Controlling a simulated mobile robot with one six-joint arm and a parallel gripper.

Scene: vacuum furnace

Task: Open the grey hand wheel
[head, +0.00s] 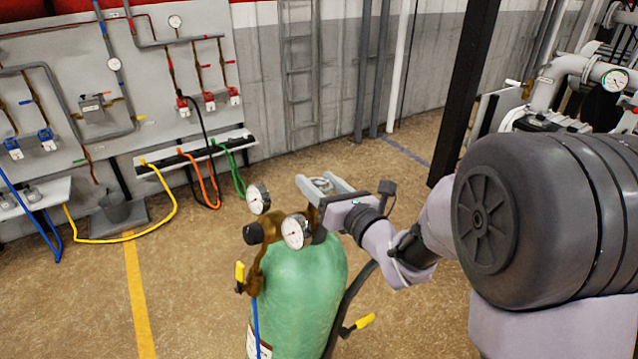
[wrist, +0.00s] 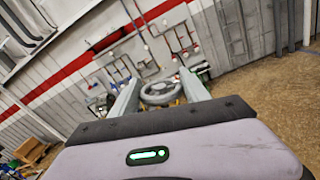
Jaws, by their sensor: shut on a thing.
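The grey hand wheel (head: 321,184) sits on top of the green gas cylinder (head: 305,285), above its brass valve. My gripper (head: 315,180) reaches in from the right, with one finger on each side of the wheel, shut on it. In the wrist view the wheel (wrist: 160,93) shows as a spoked ring between the two fingers of my gripper (wrist: 160,82). The wheel's underside and stem are partly hidden by my gripper.
Two round gauges (head: 296,231) and a brass regulator (head: 262,245) sit left of the wheel. A black hose and yellow-handled valve (head: 358,325) are at the cylinder's right. A pipe panel (head: 120,90) stands against the back wall.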

